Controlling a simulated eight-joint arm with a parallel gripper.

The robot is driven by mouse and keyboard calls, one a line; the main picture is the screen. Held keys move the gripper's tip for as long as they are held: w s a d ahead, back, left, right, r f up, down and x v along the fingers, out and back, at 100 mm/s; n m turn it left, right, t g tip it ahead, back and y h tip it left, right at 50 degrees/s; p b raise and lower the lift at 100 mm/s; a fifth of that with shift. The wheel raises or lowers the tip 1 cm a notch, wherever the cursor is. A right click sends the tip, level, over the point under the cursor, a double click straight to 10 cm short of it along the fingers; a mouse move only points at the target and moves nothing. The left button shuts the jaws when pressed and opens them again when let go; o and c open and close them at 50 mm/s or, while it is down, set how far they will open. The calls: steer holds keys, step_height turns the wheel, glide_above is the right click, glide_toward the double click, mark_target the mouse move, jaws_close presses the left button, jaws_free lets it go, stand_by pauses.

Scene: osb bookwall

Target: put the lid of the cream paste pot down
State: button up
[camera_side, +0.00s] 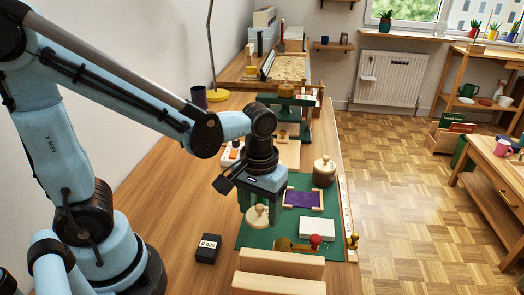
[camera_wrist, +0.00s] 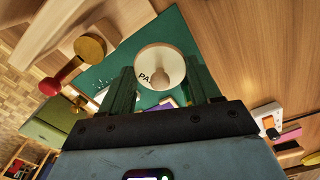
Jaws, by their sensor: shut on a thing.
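The lid (camera_side: 257,217) is a pale round disc with a knob on top. It is at the fingertips of my gripper (camera_side: 260,205), low over the green mat (camera_side: 250,238); I cannot tell whether it touches the mat. In the wrist view, a pale round thing (camera_wrist: 160,65) lies between the two green fingers of my gripper (camera_wrist: 163,88), with dark letters partly showing on it. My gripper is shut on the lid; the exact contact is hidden. A round pot (camera_side: 324,176) with a pale knobbed top stands at the mat's back right.
A wooden frame with purple cloth (camera_side: 302,198) and a white block (camera_side: 317,228) lie right of my gripper. A red-knobbed tool (camera_side: 315,240) and wooden boards (camera_side: 278,264) are in front. A black box (camera_side: 208,248) stands left, with bare table around it.

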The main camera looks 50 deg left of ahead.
mark_target(260, 218)
steer(key=shift+f, duration=2.9)
steer(key=shift+f, duration=0.2)
steer(key=o, duration=1)
steer(key=shift+r, duration=0.1)
step_height(260, 218, up, 12)
steer(key=shift+a+r+m+t, duration=0.2)
steer(key=shift+a+m+t, duration=0.4)
steer(key=shift+a+t, duration=0.25)
steer(key=a+m+t, duration=0.2)
steer(key=t, duration=0.1)
steer(key=a+r+m+t, duration=0.1)
steer(key=t, duration=0.1)
steer(key=shift+w+a+t, duration=0.15)
steer(key=shift+w+t, duration=0.1)
steer(key=shift+w, duration=0.1)
